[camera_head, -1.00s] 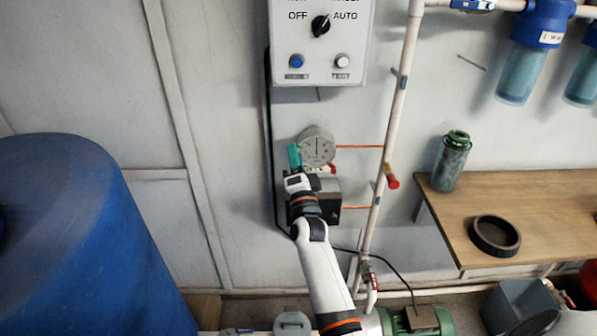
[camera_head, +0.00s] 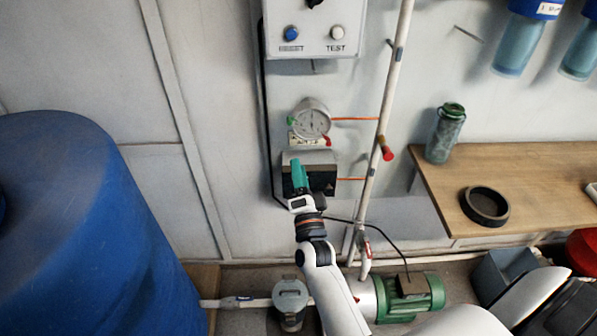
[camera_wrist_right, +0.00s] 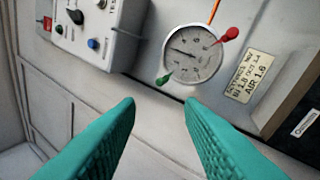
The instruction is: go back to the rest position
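My right gripper (camera_head: 300,163) has teal fingers and shows in the head view in front of a dark box below the round pressure gauge (camera_head: 311,120). In the right wrist view, the two teal fingers (camera_wrist_right: 160,104) are spread apart with nothing between them. The gauge (camera_wrist_right: 193,54) shows beyond the fingertips, apart from them, with a red marker and a green marker at its rim. My left gripper is in neither view.
A control box (camera_head: 312,27) and a pipe (camera_head: 388,110) are on the wall. A wooden shelf (camera_head: 545,165) at right bears a green bottle (camera_head: 445,133) and a black ring (camera_head: 485,206). A blue tank (camera_head: 85,230) stands left. A green pump (camera_head: 415,296) is below.

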